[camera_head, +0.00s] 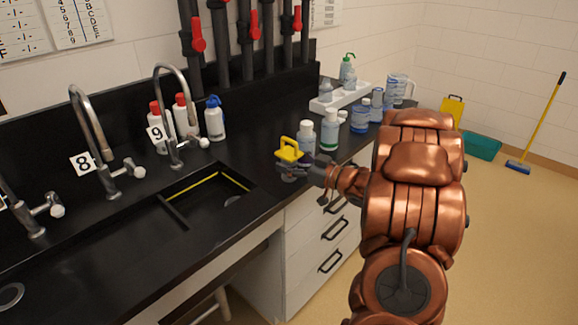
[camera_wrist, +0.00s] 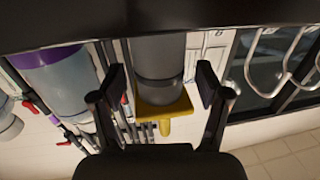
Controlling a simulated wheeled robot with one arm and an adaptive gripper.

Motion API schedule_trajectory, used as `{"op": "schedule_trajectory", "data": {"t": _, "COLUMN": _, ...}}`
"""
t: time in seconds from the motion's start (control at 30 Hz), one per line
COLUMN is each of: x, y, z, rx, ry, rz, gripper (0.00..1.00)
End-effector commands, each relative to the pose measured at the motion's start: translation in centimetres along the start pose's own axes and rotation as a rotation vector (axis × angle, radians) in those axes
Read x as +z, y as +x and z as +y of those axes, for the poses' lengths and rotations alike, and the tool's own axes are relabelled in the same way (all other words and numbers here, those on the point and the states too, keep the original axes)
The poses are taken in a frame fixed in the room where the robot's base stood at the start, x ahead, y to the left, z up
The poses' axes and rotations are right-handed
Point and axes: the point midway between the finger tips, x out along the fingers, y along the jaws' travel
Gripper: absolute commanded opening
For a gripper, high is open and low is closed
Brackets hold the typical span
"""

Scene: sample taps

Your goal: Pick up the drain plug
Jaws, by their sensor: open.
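A grey cylindrical piece with a yellow top (camera_head: 289,149), which I take to be the drain plug, stands upright on the black counter, right of the sink. In the wrist view, the drain plug (camera_wrist: 160,92) appears upside down, its yellow part below its grey body. My gripper (camera_head: 303,169) is low over the counter beside it. In the wrist view, my gripper (camera_wrist: 160,82) is open with a finger on either side of the plug. Gaps show on both sides. The gripper partly hides the plug's lower part in the head view.
The recessed sink (camera_head: 205,200) has a yellow strip along its edge. Two bottles, one white-capped (camera_head: 307,137) and one green-labelled (camera_head: 329,130), stand close behind the gripper. A white tray (camera_head: 340,96) and more bottles are farther back. Taps (camera_head: 175,110) line the left. The front counter is clear.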

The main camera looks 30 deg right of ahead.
Motion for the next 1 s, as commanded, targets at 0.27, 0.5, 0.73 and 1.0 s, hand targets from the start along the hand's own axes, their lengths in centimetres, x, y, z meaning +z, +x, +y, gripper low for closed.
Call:
{"op": "schedule_trajectory", "data": {"t": 0.27, "x": 0.05, "y": 0.53, "z": 0.00, "rx": 0.000, "ry": 0.001, "rz": 0.000, "gripper": 0.75}}
{"op": "schedule_trajectory", "data": {"t": 0.5, "x": 0.04, "y": 0.51, "z": 0.00, "rx": 0.000, "ry": 0.001, "rz": 0.000, "gripper": 0.59}}
{"op": "schedule_trajectory", "data": {"t": 0.73, "x": 0.04, "y": 0.51, "z": 0.00, "rx": 0.001, "ry": 0.001, "rz": 0.000, "gripper": 0.35}}
{"op": "schedule_trajectory", "data": {"t": 1.0, "x": 0.03, "y": 0.51, "z": -0.01, "rx": 0.000, "ry": 0.001, "rz": 0.000, "gripper": 0.07}}
